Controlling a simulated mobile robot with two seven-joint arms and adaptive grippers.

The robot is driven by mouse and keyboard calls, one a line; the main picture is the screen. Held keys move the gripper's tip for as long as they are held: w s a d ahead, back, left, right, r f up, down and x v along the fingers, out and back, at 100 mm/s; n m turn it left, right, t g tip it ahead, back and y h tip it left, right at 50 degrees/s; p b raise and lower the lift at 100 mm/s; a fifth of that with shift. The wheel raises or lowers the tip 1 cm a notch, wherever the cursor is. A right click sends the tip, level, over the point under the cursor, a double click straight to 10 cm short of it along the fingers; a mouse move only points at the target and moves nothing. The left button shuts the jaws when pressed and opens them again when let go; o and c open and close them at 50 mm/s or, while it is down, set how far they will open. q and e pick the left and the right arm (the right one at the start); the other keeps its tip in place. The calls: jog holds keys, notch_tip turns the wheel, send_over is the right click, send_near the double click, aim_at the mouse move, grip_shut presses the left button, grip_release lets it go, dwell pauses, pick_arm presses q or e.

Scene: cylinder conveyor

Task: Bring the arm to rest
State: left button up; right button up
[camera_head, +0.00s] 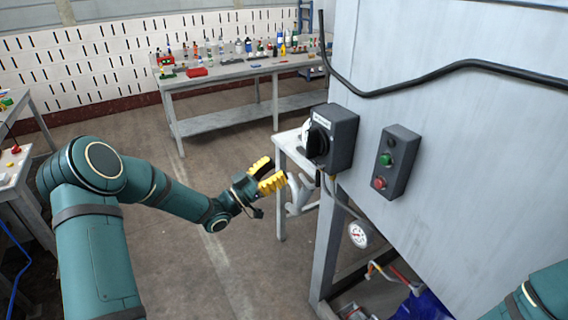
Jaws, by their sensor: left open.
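My left arm comes in from the left, and its gripper (272,174) with yellow fingers hangs over the floor in the middle of the view. The jaws are open with a gap between the fingers, and nothing shows between them. The gripper is left of the grey machine and appears apart from it. Part of my right arm shows at the bottom right corner; its gripper is out of view.
A grey machine panel (460,140) fills the right side, with a black rotary switch box (337,138) and a green and red button box (396,161). A small white table (290,150) stands behind my gripper. A bench (222,73) with bottles stands at the back. Floor at centre-left is clear.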

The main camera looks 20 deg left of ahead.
pick_arm(q)
jog(key=shift+y, duration=0.3)
jog(key=s+d+f+n+g+y, duration=0.35)
jog(key=d+f, duration=0.25)
jog(key=f, duration=0.5)
jog(key=s+d+f+n+g+y, duration=0.35)
jog(key=d+f, duration=0.25)
jog(key=f, duration=0.4)
jog(key=s+d+f+g+y, duration=0.1)
jog(key=s+f+g, duration=0.2)
jog(key=s, duration=0.3)
jog(key=s+d+f+n+g, duration=0.1)
jog(key=s+d+f+g, duration=0.1)
jog(key=s, duration=0.5)
jog(key=s+d+f+n+g+y, duration=0.1)
jog(key=s+f+g, duration=0.3)
jog(key=s, duration=0.2)
jog(key=shift+s+d+f+y, duration=0.15)
jog(key=shift+d+f+y, duration=0.1)
jog(key=shift+f+y, duration=0.05)
